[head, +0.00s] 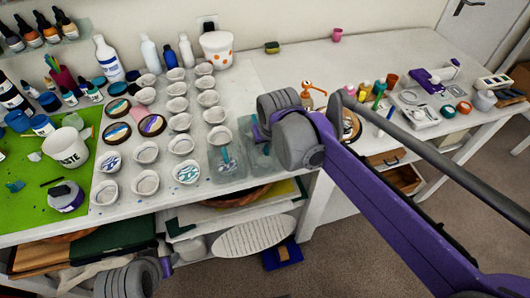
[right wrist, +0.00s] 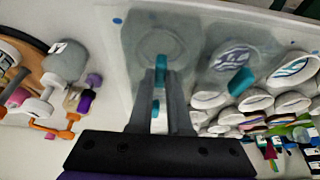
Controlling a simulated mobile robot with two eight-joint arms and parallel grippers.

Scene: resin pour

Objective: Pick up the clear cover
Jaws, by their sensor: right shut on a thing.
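Two clear covers with teal handles are side by side at the front edge of the white table. One clear cover (head: 254,162) is partly hidden behind my right arm in the head view. In the right wrist view, this clear cover (right wrist: 137,42) has its teal handle between the fingers of my right gripper (right wrist: 162,75), which is shut on it. I cannot tell whether it is clear of the table. The other clear cover (head: 213,168) stands to its left in the head view, over a marbled disc (right wrist: 234,57). My left gripper's fingers are out of view.
Several white cups (head: 181,122) stand in rows left of the covers. A green mat (head: 25,205) with a white bucket (head: 66,148) lies at far left. An orange clamp (head: 313,87) and small bottles stand to the right.

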